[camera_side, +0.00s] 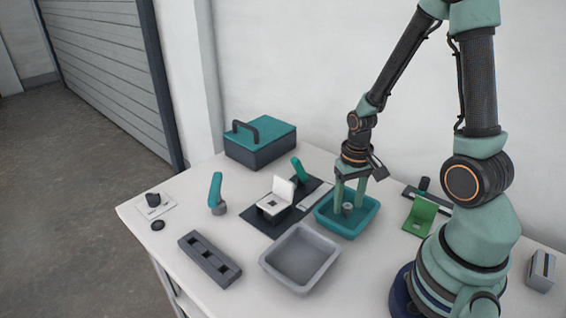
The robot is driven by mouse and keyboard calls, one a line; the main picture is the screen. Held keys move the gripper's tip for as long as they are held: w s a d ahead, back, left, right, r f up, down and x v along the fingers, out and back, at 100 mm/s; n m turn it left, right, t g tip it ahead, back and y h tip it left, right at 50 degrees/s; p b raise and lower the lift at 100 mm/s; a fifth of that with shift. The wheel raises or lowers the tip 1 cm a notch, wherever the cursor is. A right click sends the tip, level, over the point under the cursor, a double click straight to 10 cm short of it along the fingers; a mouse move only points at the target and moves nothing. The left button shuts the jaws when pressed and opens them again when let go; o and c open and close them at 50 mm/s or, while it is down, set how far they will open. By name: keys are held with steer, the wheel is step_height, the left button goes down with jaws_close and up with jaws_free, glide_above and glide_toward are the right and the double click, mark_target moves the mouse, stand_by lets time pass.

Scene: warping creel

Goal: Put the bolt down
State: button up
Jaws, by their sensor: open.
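A small grey bolt (347,208) stands in the teal tray (335,229), near its middle. My gripper (349,203) points down into this tray. Its two green fingers are open, one on each side of the bolt, with a gap to it. Whether the fingertips touch the tray floor, I cannot tell.
An empty grey tray (300,260) lies in front of the teal tray. A dark mat (262,220) with a white fixture (275,203) is to its left. A dark slotted block (209,259), a teal-handled tool (215,191), a lidded box (261,144) and a green bracket (420,216) stand around.

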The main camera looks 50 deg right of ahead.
mark_target(348, 206)
step_height(348, 206, up, 12)
steer(key=w+a+r+n+t, duration=0.2)
steer(key=a+r+n+t, duration=0.3)
steer(key=a+r, duration=0.5)
steer(key=shift+a+r+n+t, duration=0.15)
steer(key=shift+a+n+t, duration=0.15)
steer(key=shift+n, duration=0.1)
